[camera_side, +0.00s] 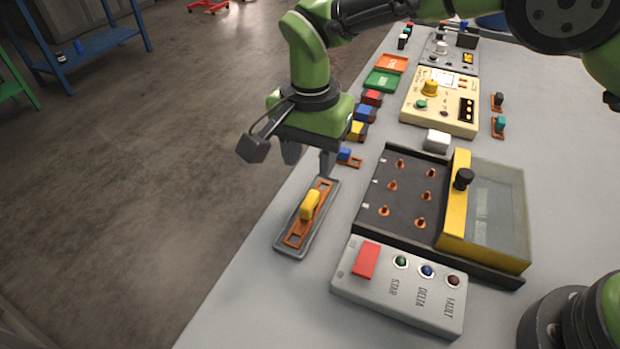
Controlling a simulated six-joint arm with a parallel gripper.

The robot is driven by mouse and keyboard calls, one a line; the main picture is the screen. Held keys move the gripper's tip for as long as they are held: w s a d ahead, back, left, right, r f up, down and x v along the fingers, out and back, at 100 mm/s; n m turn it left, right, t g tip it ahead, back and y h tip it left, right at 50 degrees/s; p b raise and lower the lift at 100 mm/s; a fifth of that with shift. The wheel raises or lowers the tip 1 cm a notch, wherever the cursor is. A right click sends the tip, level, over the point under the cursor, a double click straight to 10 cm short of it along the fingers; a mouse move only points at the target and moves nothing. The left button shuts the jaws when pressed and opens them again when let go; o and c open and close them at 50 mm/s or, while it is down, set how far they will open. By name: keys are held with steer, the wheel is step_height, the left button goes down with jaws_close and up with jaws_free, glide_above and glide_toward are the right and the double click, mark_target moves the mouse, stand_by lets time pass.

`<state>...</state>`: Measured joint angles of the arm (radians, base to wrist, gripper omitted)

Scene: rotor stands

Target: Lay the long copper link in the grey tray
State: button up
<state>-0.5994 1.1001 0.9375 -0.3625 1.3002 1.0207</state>
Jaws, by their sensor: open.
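The long copper link (294,234) is a flat copper-coloured bar with slots and a yellow grip block (310,205) on its middle. It lies flat in the grey tray (279,245), close to the left edge of the table and lengthwise within the tray's rim. My gripper (309,160) is above the far end of the tray, pointing down. Its two fingers are apart with nothing between them, and they are clear of the yellow grip.
A shorter link with a blue grip (345,154) lies just beyond the tray. To the right stand a dark terminal box (378,222) with several copper posts and a yellow-framed sliding cover (455,205), and a lamp panel (400,300). A cream meter box (440,100) is farther back.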

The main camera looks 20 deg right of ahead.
steer(key=s+d+r+n+t+y, duration=0.1)
steer(key=s+d+r, duration=0.1)
steer(key=d+r, duration=0.6)
steer(key=s+d+r+n+t+y, duration=0.1)
steer(key=s+d+r+t, duration=0.2)
steer(key=r, duration=0.8)
steer(key=s+d+n+t, duration=0.1)
steer(key=s+d, duration=0.4)
steer(key=s, duration=0.3)
steer(key=s+d+r+n+t, duration=0.1)
steer(key=s+d+n+t, duration=0.1)
steer(key=s+d, duration=0.3)
steer(key=shift+s+d, duration=0.35)
steer(key=shift+s, duration=1.35)
steer(key=shift+c, duration=0.3)
